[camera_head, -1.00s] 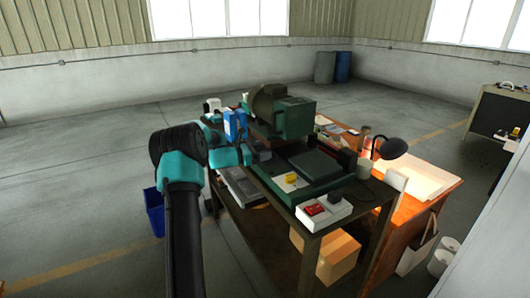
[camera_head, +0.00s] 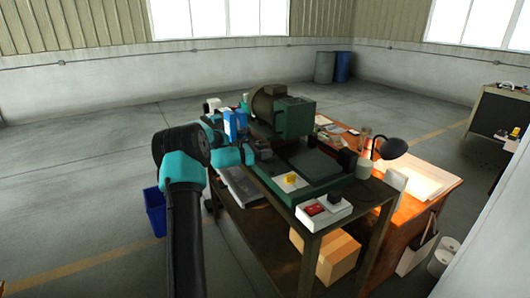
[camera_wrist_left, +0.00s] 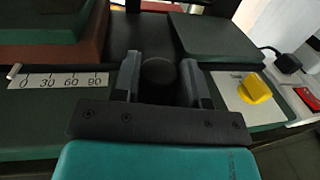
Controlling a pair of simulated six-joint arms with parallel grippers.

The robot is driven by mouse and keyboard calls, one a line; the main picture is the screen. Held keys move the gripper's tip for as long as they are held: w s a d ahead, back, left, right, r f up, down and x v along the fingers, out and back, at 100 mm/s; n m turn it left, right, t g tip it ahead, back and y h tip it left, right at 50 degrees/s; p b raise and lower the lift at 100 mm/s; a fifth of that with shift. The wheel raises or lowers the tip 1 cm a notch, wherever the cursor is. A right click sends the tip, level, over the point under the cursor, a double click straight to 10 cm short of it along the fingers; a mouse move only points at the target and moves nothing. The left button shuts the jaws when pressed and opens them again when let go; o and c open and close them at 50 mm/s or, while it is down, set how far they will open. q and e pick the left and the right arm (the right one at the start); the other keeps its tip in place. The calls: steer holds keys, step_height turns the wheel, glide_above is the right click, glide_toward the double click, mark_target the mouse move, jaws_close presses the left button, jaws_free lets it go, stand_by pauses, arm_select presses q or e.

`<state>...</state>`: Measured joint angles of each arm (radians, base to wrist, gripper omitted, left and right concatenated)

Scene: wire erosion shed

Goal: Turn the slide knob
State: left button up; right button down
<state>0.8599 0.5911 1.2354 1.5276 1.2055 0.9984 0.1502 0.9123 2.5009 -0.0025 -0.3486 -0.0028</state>
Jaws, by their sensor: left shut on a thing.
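The black round slide knob (camera_wrist_left: 158,72) is in the left wrist view, between the two fingers of my left gripper (camera_wrist_left: 160,80). The gripper is shut on the knob from both sides. In the head view my left gripper (camera_head: 264,148) is at the left side of the green machine (camera_head: 296,118), and the knob is hidden there. A white scale strip (camera_wrist_left: 62,81) marked 0, 30, 60, 90 lies left of the gripper in the wrist view. My right gripper is not in view.
A yellow handle (camera_wrist_left: 255,88) on a pale plate is right of the gripper. A white box with a red switch (camera_head: 314,209) sits at the bench's front corner. A black lamp (camera_head: 392,148) stands on the wooden desk to the right. A blue bin (camera_head: 154,212) is on the floor.

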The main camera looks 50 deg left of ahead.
arm_select(q)
steer(key=shift+m+h, duration=0.4)
steer(key=m+g+h, duration=0.1)
steer(key=h, duration=0.1)
steer(key=m+g+h, duration=0.2)
steer(key=shift+w+a+f+h, duration=0.1)
steer(key=shift+w+a+h, duration=0.05)
steer(key=shift+h, duration=0.15)
steer(key=shift+a+m+g+h, duration=0.1)
steer(key=shift+m+g+h, duration=1.5)
steer(key=shift+g, duration=0.4)
steer(key=shift+m+g, duration=0.3)
steer(key=o, duration=0.9)
steer(key=shift+v, duration=3.7)
